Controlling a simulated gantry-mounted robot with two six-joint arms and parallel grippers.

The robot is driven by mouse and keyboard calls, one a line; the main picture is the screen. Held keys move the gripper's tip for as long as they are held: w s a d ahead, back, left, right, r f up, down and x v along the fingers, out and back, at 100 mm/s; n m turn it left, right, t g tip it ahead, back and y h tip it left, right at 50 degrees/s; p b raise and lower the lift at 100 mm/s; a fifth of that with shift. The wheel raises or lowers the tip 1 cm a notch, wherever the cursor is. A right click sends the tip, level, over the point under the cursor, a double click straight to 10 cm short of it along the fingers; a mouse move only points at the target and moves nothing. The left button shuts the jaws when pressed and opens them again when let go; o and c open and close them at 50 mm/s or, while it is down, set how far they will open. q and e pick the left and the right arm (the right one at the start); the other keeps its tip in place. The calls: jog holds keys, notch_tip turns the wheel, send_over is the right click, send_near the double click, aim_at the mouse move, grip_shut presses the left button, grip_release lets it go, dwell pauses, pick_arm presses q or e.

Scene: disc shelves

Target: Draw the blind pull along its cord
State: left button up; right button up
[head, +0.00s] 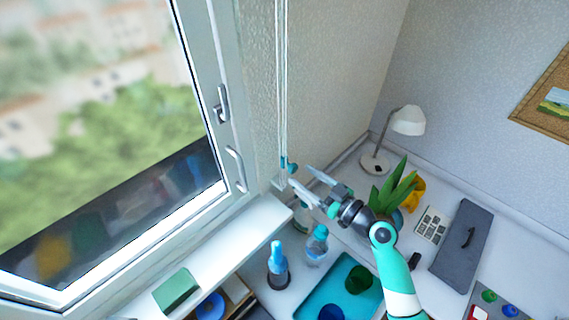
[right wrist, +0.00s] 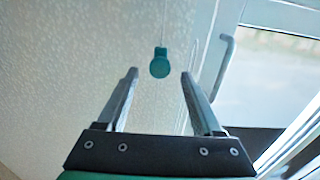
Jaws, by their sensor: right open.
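The blind pull is a small teal knob (right wrist: 159,66) on a thin cord (right wrist: 164,22) in the right wrist view. It shows between and just beyond the tips of my right gripper (right wrist: 160,72), whose two fingers are wide apart with nothing between them. In the head view the pull (head: 291,168) hangs low beside the window frame, and the pale cords (head: 283,80) run up the wall above it. My right gripper (head: 300,178) reaches toward it from the lower right, with its fingertips close to the pull. My left gripper does not show.
The window (head: 215,100) with its handle stands left of the cord. Below are a sill (head: 225,250) with a green block (head: 176,291), bottles (head: 278,265), a teal tray (head: 365,310), a plant (head: 393,188) and a white lamp (head: 408,121). The wall behind the cord is bare.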

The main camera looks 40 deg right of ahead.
aim_at(285, 167)
jog(key=w, duration=0.8)
jog(key=shift+a, duration=0.25)
grip_shut()
dwell(0.9)
